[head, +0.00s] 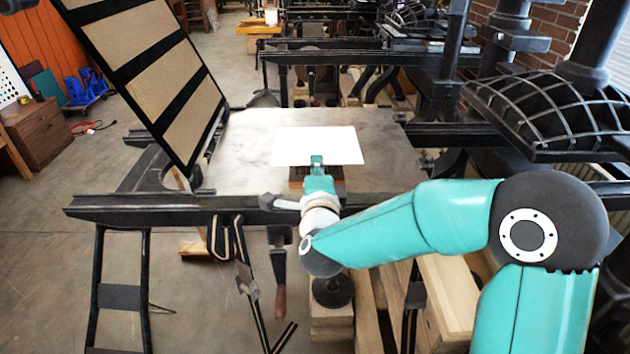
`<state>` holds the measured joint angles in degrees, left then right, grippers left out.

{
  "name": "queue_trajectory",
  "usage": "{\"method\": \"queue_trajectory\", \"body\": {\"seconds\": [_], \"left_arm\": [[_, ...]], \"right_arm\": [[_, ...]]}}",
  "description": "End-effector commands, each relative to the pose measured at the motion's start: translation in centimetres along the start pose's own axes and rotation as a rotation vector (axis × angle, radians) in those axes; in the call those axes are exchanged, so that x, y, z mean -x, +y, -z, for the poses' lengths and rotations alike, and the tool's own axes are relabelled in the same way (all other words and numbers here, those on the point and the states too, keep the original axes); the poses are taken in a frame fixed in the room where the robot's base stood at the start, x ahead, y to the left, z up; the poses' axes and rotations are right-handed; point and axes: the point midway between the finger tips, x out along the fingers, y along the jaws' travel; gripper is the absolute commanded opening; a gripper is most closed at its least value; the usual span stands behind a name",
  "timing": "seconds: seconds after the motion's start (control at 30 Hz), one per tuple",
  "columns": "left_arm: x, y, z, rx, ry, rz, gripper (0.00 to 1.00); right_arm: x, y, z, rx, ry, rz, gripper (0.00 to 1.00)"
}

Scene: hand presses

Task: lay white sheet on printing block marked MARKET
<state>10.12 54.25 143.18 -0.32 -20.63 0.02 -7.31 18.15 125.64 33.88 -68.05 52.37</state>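The white sheet (335,145) is flat and level over the press bed (235,165), blank on its upper side. A dark brown printing block (335,173) shows below the near edge, partly behind the gripper. Its far part is hidden by the sheet, and I cannot read its marking. I cannot tell whether the sheet touches the block. My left gripper is out of view.
The press's hinged frame (160,75) with tan panels stands tilted up at the left. A dark rail (130,205) runs along the bed's near side. The heavy ribbed press part (570,110) is at the right. The bed's left part is bare.

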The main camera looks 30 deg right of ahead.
Motion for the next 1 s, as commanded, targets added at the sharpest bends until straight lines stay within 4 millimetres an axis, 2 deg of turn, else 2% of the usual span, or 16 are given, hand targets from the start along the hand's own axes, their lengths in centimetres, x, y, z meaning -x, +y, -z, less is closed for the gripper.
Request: {"method": "queue_trajectory", "body": {"seconds": [0.27, 0.67, 0.73, 1.0], "left_arm": [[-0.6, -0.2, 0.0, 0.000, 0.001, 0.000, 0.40], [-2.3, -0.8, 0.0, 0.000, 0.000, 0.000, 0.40], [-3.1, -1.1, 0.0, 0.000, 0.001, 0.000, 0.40], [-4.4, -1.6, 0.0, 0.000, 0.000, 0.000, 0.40]], "right_arm": [[0.0, 1.2, 0.1, 0.002, 0.002, 0.000, 0.00], [0.1, 5.1, 0.0, 0.001, -0.001, -0.002, 0.00], [0.1, 5.8, 0.0, -0.001, 0.000, 0.001, 0.00], [0.1, 6.6, 0.0, 0.001, 0.000, 0.002, 0.00]]}}
